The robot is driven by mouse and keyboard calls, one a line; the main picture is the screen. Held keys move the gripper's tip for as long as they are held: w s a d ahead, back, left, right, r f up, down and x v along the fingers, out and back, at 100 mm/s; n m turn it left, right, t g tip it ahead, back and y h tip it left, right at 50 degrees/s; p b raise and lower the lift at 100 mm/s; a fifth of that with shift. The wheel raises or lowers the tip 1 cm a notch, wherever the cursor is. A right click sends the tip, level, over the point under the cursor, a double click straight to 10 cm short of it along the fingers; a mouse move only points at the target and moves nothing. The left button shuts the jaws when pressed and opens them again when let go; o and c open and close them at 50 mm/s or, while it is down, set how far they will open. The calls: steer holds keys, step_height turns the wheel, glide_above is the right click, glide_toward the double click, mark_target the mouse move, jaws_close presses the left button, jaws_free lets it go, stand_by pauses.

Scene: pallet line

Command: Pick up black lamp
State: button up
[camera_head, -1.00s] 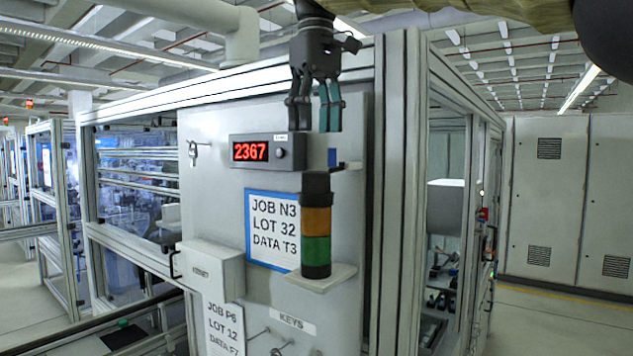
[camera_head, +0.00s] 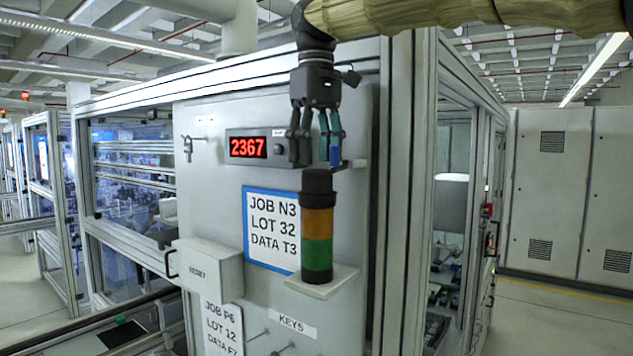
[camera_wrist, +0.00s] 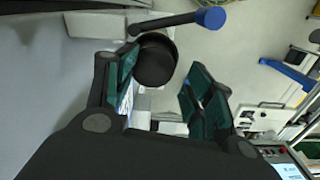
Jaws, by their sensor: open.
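The lamp (camera_head: 317,225) is an upright stack with a black top, an orange band and a green band above a black base. It stands on a small white shelf (camera_head: 325,284) on the grey panel. My gripper (camera_head: 317,163) points down with its fingers spread, just above the lamp's top in the head view. In the wrist view the round black top (camera_wrist: 155,62) lies between the open fingers (camera_wrist: 160,72), closer to the left one. I cannot tell whether that finger touches it. The lower lamp is mostly hidden there.
A black rod with a blue end (camera_wrist: 210,18) sticks out close to the lamp. A red number display (camera_head: 250,147) and a blue-edged sign (camera_head: 270,229) are on the panel to the left. A reset box (camera_head: 207,265) juts out lower left.

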mark_target(319, 170)
steer(key=w+f+p, duration=0.1)
steer(key=w+f, duration=0.1)
steer(key=w, duration=0.1)
steer(key=shift+d+f, duration=0.1)
steer(key=shift+f, duration=0.3)
steer(key=s, duration=0.1)
steer(key=f, duration=0.1)
steer(key=s+p, duration=0.1)
steer(key=shift+s+d+f, duration=0.2)
steer(key=shift+s+f, duration=0.05)
steer(key=shift+s, duration=0.1)
steer(key=shift+w+a+f, duration=0.3)
steer(key=shift+f, duration=0.05)
steer(key=shift+d, duration=0.35)
steer(key=shift+c, duration=0.6)
steer(key=c, duration=0.3)
steer(key=shift+a, duration=0.1)
steer(key=shift+c, duration=1.3)
steer(key=shift+a, duration=0.1)
